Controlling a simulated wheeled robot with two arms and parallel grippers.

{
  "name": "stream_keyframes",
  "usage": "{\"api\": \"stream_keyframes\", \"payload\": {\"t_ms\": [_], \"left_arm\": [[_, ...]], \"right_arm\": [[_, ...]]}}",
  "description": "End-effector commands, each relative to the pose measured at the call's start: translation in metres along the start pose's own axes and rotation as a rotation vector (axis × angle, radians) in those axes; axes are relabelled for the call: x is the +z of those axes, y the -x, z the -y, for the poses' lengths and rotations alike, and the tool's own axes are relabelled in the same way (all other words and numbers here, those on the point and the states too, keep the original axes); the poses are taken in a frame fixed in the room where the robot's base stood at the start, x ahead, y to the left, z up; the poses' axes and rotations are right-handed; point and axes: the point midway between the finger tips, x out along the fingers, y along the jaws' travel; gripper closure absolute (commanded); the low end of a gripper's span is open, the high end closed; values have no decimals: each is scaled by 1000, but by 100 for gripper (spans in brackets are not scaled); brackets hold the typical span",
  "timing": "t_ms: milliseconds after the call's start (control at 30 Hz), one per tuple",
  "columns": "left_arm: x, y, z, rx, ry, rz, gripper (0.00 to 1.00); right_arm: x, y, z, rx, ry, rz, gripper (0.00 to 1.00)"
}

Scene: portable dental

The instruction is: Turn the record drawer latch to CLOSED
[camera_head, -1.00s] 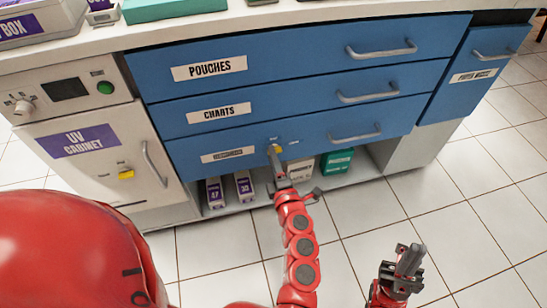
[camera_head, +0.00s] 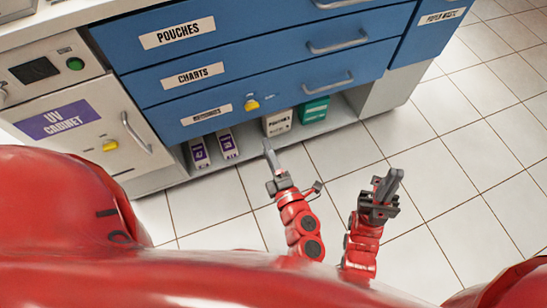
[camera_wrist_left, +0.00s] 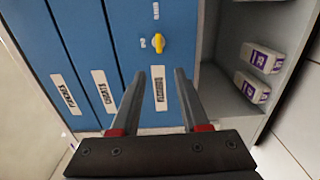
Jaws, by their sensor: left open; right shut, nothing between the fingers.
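The yellow latch knob (camera_head: 252,104) is on the lowest blue drawer (camera_head: 300,97), right of that drawer's white label. It shows in the left wrist view (camera_wrist_left: 159,43), its long side running along the drawer. Small white marks sit above it and to its right on the drawer; I cannot read them. My left gripper (camera_head: 268,150) is open and empty, below and in front of the drawer, apart from the knob. In the left wrist view its fingers (camera_wrist_left: 182,72) point toward the drawer front, with the knob beyond their tips. My right gripper (camera_head: 391,178) is shut and empty over the floor.
Boxes stand on the open shelf under the drawer, including a white one (camera_head: 277,122) and a green one (camera_head: 314,110). The UV cabinet (camera_head: 85,120) is at left with its own yellow knob (camera_head: 109,145). Drawer handles stick out. Tiled floor at right is clear.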

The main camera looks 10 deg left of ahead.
Motion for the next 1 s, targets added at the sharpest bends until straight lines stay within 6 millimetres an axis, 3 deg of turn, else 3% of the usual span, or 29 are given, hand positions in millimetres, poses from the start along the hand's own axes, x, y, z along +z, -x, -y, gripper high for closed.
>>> {"api": "stream_keyframes", "payload": {"t_ms": [100, 300, 867, 1000], "left_arm": [[0, 21, -2, 0, 0, 2, 55], [0, 38, -1, 2, 1, -1, 55], [-1, 38, -1, 3, 2, -3, 55], [0, 38, -12, 3, 2, -3, 55]], "right_arm": [[0, -8, 0, 8, -3, 7, 100], [1, -10, 0, 16, -5, 13, 100], [1, -9, 0, 16, -5, 15, 100], [0, -20, -1, 17, -5, 15, 100]]}}
